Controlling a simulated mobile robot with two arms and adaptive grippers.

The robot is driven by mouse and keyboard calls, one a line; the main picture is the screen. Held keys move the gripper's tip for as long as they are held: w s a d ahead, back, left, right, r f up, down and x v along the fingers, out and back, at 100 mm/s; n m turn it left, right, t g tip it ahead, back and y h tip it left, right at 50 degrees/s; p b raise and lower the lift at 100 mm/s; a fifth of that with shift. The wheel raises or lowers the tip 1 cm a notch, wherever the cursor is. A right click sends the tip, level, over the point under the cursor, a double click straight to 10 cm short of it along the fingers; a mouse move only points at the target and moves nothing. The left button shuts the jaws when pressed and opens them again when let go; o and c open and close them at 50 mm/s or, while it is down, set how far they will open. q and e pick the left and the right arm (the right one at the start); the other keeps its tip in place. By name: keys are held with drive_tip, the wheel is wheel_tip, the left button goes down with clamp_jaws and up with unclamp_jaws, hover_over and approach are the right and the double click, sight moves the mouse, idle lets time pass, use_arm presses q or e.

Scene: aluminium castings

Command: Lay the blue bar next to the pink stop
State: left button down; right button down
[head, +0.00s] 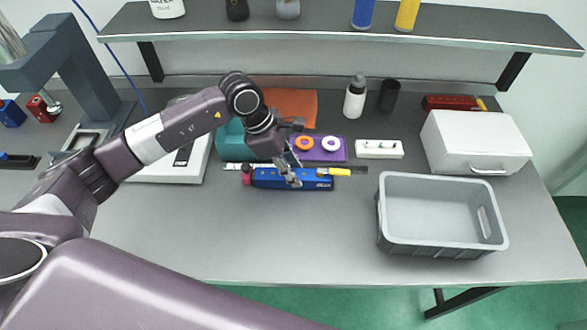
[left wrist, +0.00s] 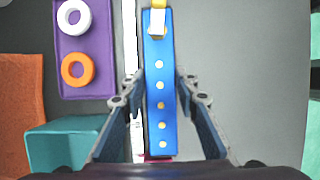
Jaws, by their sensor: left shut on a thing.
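The blue bar (head: 265,179), with a row of pale dots on its top, lies along the bench left to right in the head view. It also shows upright in the left wrist view (left wrist: 161,90). The pink stop (head: 247,179) is at the bar's left end; a bit of it shows below the bar in the left wrist view (left wrist: 158,158). I cannot tell whether they touch. My left gripper (head: 293,182) is shut on the blue bar, a finger on each long side in the left wrist view (left wrist: 158,87). My right gripper is not in view.
A yellow-handled tool (head: 340,171) is at the bar's right end. A purple tray (head: 320,156) with orange and white rings, a teal block (head: 230,142) and a white holder (head: 379,149) stand behind. A grey crate (head: 440,242) stands right. The bench front is clear.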

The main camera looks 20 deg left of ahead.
use_arm(q)
drive_tip(key=c, duration=1.5)
unclamp_jaws()
drive_tip(key=shift+f, duration=0.1)
drive_tip(key=shift+r, duration=0.2)
drive_tip(key=shift+a+r, duration=0.2)
drive_tip(key=shift+r, duration=0.1)
drive_tip(key=b+v, duration=0.3)
drive_tip(key=v, duration=0.8)
drive_tip(key=shift+b, duration=0.35)
drive_tip(key=shift+s+r, duration=0.1)
drive_tip(key=shift+r, duration=0.05)
